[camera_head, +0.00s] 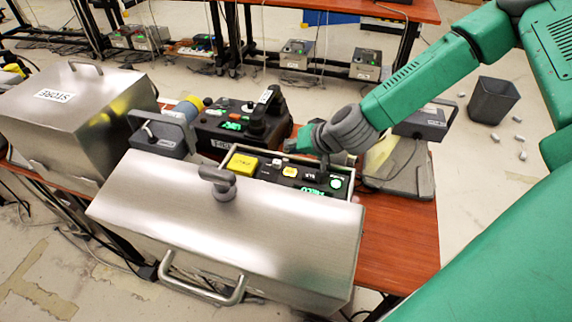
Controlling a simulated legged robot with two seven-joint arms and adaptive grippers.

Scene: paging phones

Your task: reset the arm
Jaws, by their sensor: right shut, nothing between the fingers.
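My right arm comes in from the upper right, and its right gripper (296,140) is shut with nothing in it. It is just above the back edge of a control panel (268,174) with a yellow button, small white buttons and green-lit displays. I cannot tell whether the fingertips touch the panel. A black phone unit (238,124) with an upright handset and green lights stands behind and to the left of the gripper. My left gripper is not in view.
A large metal box (270,230) with a handle fills the front of the wooden table (408,232). Another metal box (60,115) labelled STORE stands at left. A grey device (424,122) stands right of the gripper. A dark bin (493,100) is on the floor.

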